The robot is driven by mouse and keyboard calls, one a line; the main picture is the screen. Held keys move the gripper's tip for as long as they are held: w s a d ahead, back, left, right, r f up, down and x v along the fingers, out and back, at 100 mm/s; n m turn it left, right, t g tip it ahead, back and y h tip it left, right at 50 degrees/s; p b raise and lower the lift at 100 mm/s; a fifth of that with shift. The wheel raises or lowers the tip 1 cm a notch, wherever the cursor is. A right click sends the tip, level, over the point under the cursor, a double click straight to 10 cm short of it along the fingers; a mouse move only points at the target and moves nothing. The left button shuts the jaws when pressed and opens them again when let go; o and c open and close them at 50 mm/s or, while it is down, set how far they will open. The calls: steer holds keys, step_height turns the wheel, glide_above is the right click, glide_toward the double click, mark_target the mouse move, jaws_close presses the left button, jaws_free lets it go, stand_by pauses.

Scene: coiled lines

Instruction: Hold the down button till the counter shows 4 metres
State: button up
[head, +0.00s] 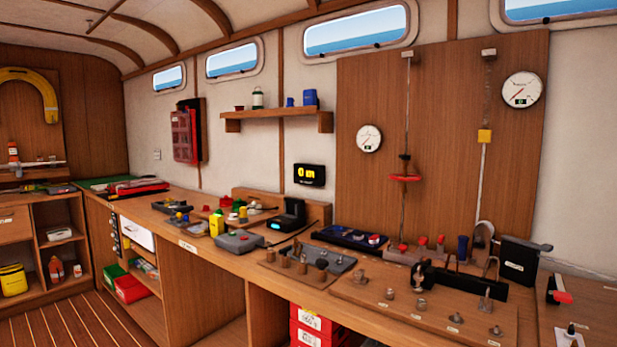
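The counter (309,175) is a small black display on the wall behind the bench. It reads "0 m" in yellow digits. I cannot make out which control is the down button; no label for it is readable. A grey box (240,242) with a cable lies on the bench below and left of the counter.
The long wooden bench (262,271) is crowded with small parts. A black charger-like stand (290,216) and a yellow device (216,224) stand near the grey box. A tall board (440,110) with gauges and hanging lines rises at the right. Bare floor (75,318) shows at lower left.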

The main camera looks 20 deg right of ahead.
jaws_close()
stand_by(1.1)
